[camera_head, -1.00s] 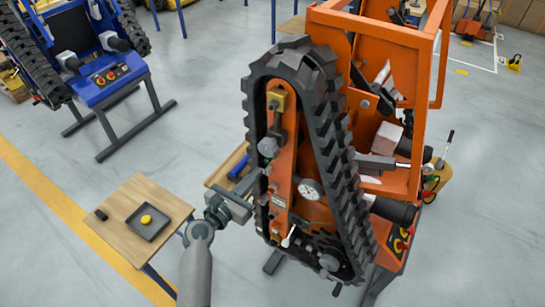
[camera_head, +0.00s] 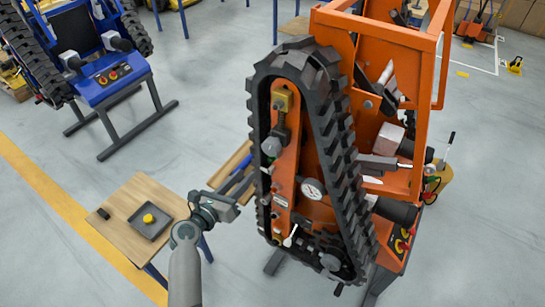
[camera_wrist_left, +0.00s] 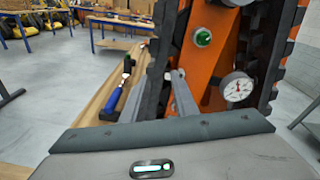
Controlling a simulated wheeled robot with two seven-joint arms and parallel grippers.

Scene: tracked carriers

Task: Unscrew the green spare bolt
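A round green piece with a shiny face, which looks like the green bolt, sits on the orange plate and shows in the left wrist view (camera_wrist_left: 203,38). I cannot make it out clearly in the head view. My left gripper (camera_head: 245,176) is beside the near edge of the tracked orange carrier (camera_head: 292,165). In the left wrist view its two fingers (camera_wrist_left: 164,78) stand apart, with no object visible between them. They point toward the carrier, below and left of the green piece. My right gripper is not in view.
A white gauge (camera_head: 312,188) sits on the carrier's plate. The black track (camera_head: 340,160) surrounds it. A small wooden table (camera_head: 125,235) holds a dark tray (camera_head: 150,231) with a yellow piece (camera_head: 148,218). A blue-handled tool (camera_wrist_left: 115,102) lies on a bench behind the gripper.

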